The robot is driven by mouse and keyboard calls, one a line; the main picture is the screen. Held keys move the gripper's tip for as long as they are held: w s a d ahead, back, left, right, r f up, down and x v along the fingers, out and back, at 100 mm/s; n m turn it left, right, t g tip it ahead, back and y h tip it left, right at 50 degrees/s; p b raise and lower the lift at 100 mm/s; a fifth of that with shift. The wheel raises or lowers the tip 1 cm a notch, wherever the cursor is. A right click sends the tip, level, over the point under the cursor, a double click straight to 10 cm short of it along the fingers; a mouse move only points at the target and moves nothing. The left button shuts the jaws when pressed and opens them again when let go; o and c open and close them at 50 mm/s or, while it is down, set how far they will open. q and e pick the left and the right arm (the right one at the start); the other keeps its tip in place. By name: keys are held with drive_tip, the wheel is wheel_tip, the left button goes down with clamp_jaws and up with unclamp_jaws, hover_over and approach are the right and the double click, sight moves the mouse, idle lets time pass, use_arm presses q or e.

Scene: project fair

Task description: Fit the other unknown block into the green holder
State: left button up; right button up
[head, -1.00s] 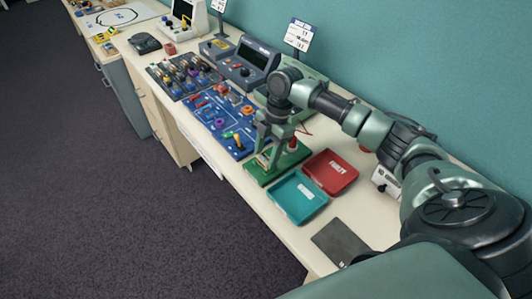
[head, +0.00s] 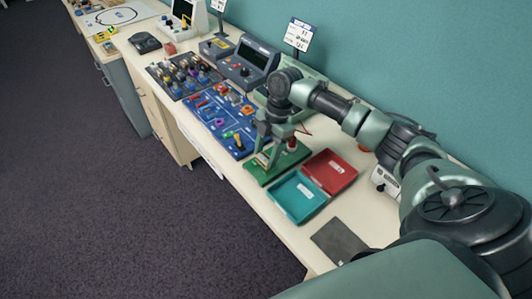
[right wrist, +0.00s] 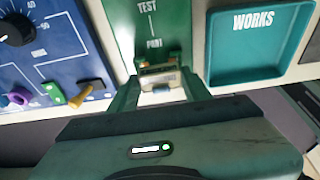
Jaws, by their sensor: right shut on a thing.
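The green holder is a flat green board (head: 257,176) on the bench, and it fills the top middle of the right wrist view (right wrist: 148,12) with the words "TEST PORT". My right gripper (head: 265,158) points down over its left part. In the right wrist view the gripper (right wrist: 160,88) is shut on a small block (right wrist: 160,77) with a tan and silvery body. The block is at the board's port, just below the lettering. The fingers hide its sides, and I cannot tell whether it is seated in the port. My left gripper is not in view.
A blue panel (head: 212,112) with colourful parts is on the left. A dark grey plate (head: 340,243) lies nearer the front. A teal wall backs the bench.

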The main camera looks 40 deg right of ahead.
drive_tip(key=shift+p, duration=0.7)
idle(1.0)
drive_tip(key=shift+f, duration=0.5)
idle(0.8)
drive_tip(key=o, duration=1.9)
drive_tip(key=shift+o, duration=0.2)
drive_tip(key=shift+r, duration=0.1)
drive_tip(key=shift+r+p, duration=3.6)
drive_tip(key=shift+r, duration=0.35)
